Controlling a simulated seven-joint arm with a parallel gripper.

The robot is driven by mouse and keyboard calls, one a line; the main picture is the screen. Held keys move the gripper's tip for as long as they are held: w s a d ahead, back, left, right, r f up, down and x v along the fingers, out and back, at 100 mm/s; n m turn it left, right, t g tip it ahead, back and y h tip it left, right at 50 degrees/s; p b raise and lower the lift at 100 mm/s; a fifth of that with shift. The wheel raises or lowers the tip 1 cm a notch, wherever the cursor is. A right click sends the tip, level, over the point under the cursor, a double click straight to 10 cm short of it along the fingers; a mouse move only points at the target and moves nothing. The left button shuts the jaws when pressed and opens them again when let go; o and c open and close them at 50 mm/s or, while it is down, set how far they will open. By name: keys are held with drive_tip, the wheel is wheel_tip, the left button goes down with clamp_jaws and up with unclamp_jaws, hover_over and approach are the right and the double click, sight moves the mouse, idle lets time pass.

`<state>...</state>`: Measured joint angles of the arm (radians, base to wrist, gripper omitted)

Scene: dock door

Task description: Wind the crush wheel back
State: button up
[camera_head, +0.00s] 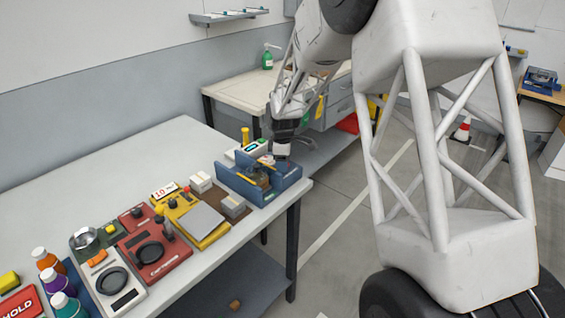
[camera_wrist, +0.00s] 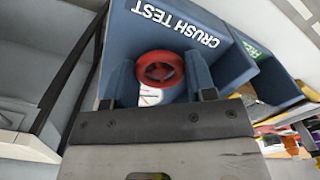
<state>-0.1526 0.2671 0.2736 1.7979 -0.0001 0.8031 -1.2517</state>
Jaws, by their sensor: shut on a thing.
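The blue crush test rig (camera_head: 286,191) stands at the right end of the near bench. In the wrist view its wall (camera_wrist: 178,18) carries the words CRUSH TEST. The red crush wheel (camera_wrist: 160,68) shows in the wrist view as a ring with spokes, between my two fingers. My gripper (camera_wrist: 162,80) is shut on the wheel, with one finger at its left and one at its right. In the head view my gripper (camera_head: 281,154) reaches down over the rig from behind, and the wheel is not clearly visible there.
The bench (camera_head: 130,160) holds a yellow scale (camera_head: 200,222), a red device (camera_head: 152,255), small boxes (camera_head: 201,182) and several bottles (camera_head: 56,278) left of the rig. A second bench (camera_head: 235,90) stands behind. The bench's left rear part is clear.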

drive_tip(key=shift+n, duration=1)
drive_tip(key=o, duration=0.9)
drive_tip(key=shift+r, duration=3.9)
